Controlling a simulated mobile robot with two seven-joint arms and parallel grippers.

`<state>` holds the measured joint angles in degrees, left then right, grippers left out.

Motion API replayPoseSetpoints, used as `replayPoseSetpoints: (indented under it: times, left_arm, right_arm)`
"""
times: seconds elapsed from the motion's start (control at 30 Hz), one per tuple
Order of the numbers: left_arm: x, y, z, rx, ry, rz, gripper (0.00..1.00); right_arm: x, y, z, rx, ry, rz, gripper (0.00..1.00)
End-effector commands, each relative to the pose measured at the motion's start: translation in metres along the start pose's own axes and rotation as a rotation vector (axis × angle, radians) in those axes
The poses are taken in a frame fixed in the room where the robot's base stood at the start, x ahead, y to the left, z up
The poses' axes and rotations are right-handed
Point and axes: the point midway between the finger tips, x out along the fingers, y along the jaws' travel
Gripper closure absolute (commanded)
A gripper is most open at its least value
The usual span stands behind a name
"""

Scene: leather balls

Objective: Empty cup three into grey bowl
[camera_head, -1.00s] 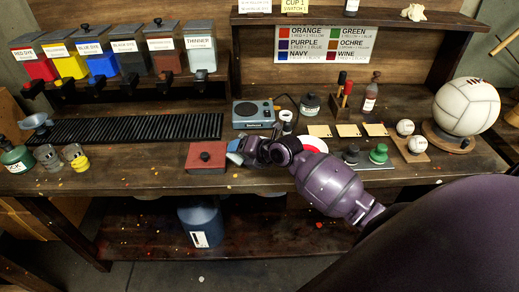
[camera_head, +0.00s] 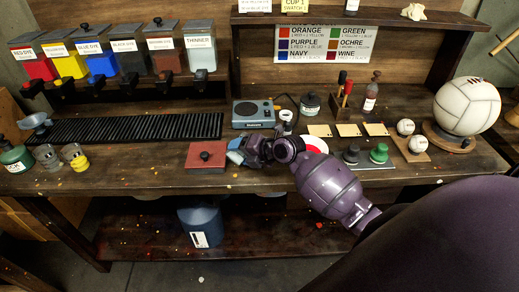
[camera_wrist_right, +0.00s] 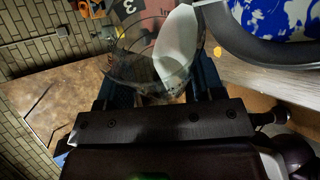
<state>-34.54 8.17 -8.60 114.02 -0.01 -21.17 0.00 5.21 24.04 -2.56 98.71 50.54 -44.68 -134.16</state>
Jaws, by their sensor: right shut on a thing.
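My right gripper (camera_head: 240,152) is over the front of the bench, right of the red box. In the right wrist view the gripper (camera_wrist_right: 160,95) is shut on a clear glass cup marked 3 (camera_wrist_right: 128,10), which looks tilted. A pale white oval patch (camera_wrist_right: 176,45) shows in or through the glass; I cannot tell which. Beside the cup, at the upper right, is a curved dark grey rim (camera_wrist_right: 238,45), apparently of the grey bowl, with blue and white splashes inside it. My left gripper is not in view.
A red box (camera_head: 206,156) with a black knob is left of my gripper. Two glass cups (camera_head: 76,157) stand at the far left. A grey scale (camera_head: 255,114) is behind. A blue bin (camera_head: 201,222) is below. Jars (camera_head: 379,153) and balls (camera_head: 406,127) are at right.

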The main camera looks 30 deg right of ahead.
Motion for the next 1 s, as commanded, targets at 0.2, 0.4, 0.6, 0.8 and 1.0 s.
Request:
replayPoseSetpoints:
  times: [0.2, 0.4, 0.6, 0.8, 1.0]
  left_arm:
    - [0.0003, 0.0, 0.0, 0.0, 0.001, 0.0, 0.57]
    - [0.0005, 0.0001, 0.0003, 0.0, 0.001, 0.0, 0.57]
    - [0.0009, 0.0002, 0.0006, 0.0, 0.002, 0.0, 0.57]
    - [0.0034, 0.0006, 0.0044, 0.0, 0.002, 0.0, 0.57]
    - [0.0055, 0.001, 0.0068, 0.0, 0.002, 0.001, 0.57]
  right_arm:
    - [0.0003, -0.0009, 0.0004, 0.022, 0.009, 0.009, 0.63]
    - [0.0008, -0.0015, 0.0004, 0.039, 0.017, 0.017, 0.63]
    - [0.001, -0.0025, 0.0008, 0.056, 0.023, 0.024, 0.63]
    - [0.0001, -0.0029, 0.0034, 0.07, 0.031, 0.031, 0.63]
    - [-0.001, -0.0025, 0.0056, 0.086, 0.038, 0.038, 0.63]
